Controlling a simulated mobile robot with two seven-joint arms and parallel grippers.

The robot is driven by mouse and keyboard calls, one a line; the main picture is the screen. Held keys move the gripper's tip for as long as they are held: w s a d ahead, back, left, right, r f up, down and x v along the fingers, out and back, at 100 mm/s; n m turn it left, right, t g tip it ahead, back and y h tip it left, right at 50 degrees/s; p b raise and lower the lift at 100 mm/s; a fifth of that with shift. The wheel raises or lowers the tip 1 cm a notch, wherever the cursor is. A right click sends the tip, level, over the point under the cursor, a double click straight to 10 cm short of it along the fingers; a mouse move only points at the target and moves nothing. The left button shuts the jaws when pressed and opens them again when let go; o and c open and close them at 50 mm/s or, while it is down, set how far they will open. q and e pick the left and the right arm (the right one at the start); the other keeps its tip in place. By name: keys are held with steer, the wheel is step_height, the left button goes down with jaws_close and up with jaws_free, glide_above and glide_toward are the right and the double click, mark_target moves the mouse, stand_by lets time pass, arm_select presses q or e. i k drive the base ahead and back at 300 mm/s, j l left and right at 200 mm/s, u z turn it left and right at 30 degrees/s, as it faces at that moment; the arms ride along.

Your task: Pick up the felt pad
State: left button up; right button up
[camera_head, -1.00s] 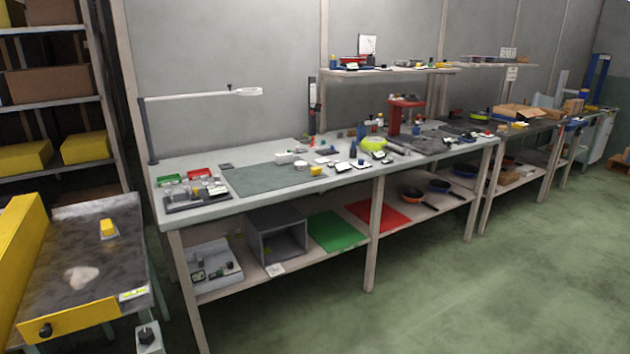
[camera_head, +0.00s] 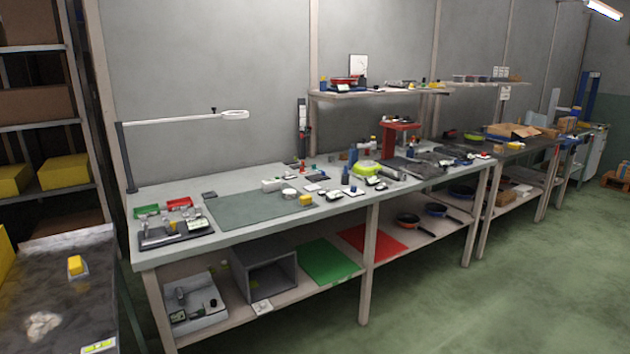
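I cannot single out the felt pad with certainty among the many small items on the long workbench (camera_head: 240,236). A grey-green mat (camera_head: 250,209) lies flat on the bench's left part. Small white and yellow items lie along its far right edge, among them a white box (camera_head: 271,185) and a yellow block (camera_head: 306,200). On the lower shelf lie a flat green sheet (camera_head: 327,262) and a flat red sheet (camera_head: 371,242). Neither of my grippers is in view.
A dark-topped table (camera_head: 60,290) with a yellow block (camera_head: 75,265) stands at the near left. A shelving rack (camera_head: 35,125) is behind it. A lamp arm (camera_head: 180,120) reaches over the bench. The green floor (camera_head: 450,300) in front is clear.

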mark_target(304, 201)
steer(key=i+z, duration=0.1)
steer(key=z, duration=0.25)
steer(key=i+j+z, duration=0.1)
steer(key=z, duration=0.3)
steer(key=i+j+z, duration=0.45)
steer(key=i+j, duration=0.2)
steer(key=i+j+z, duration=0.1)
steer(key=j, duration=0.3)
steer(key=i+j, duration=0.25)
